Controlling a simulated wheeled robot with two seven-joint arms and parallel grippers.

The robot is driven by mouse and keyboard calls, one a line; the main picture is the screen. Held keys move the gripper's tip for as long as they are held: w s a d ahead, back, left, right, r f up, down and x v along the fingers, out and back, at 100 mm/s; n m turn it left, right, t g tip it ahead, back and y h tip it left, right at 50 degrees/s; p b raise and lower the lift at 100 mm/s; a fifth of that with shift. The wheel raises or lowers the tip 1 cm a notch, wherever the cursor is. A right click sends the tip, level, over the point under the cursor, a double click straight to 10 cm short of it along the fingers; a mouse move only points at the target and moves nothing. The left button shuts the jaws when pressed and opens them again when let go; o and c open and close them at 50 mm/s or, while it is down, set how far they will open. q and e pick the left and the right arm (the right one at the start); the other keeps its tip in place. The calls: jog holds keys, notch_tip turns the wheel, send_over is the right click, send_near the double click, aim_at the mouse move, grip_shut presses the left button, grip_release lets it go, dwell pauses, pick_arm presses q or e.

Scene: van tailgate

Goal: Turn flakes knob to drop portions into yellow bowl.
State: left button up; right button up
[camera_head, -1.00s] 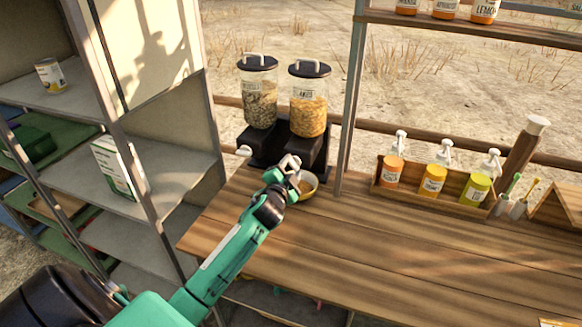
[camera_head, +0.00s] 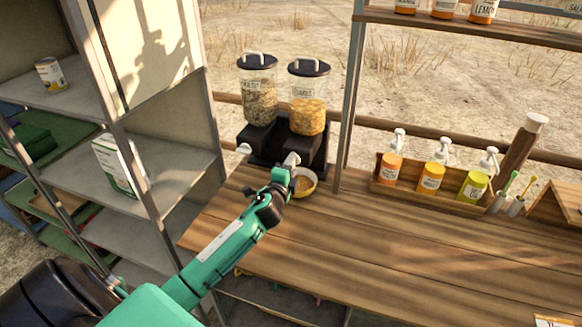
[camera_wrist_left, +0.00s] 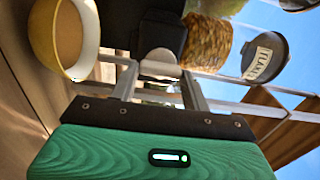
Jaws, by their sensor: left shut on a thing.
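The flakes dispenser (camera_head: 308,100) is a clear canister of golden flakes with a black lid, on a black base. Its white knob (camera_head: 292,158) faces the front; in the left wrist view the knob (camera_wrist_left: 158,62) lies between the two fingers. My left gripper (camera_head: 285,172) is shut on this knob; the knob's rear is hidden. The yellow bowl (camera_head: 312,190) stands on the counter under the dispenser, just right of my gripper, with some golden contents inside. It also shows in the left wrist view (camera_wrist_left: 88,40). My right gripper is not in view.
A muesli dispenser (camera_head: 260,95) with its own white knob (camera_head: 244,149) stands at the left. A wooden rack of pump bottles (camera_head: 431,180) is to the right. A metal shelf (camera_head: 160,180) borders the left side. The front counter (camera_head: 400,255) is clear.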

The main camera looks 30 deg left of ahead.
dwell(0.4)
pick_arm(q)
jog(key=o, duration=1)
jog(key=b+v, duration=0.3)
jog(key=v, duration=1)
jog(key=shift+s, duration=0.4)
jog(key=shift+f, duration=0.1)
